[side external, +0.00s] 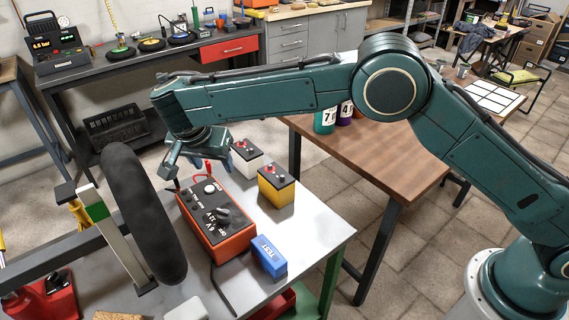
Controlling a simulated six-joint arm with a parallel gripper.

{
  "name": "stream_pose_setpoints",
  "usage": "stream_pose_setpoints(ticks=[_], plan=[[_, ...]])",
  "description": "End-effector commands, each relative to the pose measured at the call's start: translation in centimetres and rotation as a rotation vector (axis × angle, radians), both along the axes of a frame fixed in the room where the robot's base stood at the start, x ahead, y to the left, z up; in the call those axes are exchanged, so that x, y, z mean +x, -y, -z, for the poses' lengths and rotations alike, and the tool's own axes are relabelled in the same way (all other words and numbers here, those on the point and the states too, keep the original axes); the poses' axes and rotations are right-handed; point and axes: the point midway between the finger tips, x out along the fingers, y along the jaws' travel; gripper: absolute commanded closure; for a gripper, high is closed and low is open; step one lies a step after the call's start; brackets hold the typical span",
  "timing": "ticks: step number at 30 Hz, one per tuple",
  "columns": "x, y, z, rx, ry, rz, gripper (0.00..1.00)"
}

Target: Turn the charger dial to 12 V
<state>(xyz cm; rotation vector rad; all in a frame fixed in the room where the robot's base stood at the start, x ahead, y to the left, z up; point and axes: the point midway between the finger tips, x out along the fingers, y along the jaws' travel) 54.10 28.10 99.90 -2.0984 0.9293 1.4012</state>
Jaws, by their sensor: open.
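The charger (214,224) is an orange-red box with a dark top panel, standing on the grey metal table. Its grey dial (222,214) sits on the panel beside white markings that include "6 V", "12 V" and "OFF". I cannot tell exactly which mark the dial points to. A round white gauge or knob (210,188) is farther back on the panel. My gripper (187,165) is open and empty, above and behind the charger's back end, apart from the dial. Its fingers are small and partly hidden by the wrist.
A yellow battery (276,187) and a white battery (246,158) stand right of and behind the charger. A blue "TEST" box (269,257) sits in front on the right. A black tyre (143,212) rises close on the left. The table's right front is clear.

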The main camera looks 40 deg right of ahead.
Motion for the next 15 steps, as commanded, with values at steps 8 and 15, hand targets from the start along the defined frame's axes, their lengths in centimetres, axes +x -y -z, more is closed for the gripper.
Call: stream_pose_setpoints(ticks=[8, 15], plan=[[0.1, 0.0, -3.0, -0.001, 0.002, 0.0, 0.47], [0.0, -0.1, -4.3, 0.001, 0.0, 0.0, 0.47]])
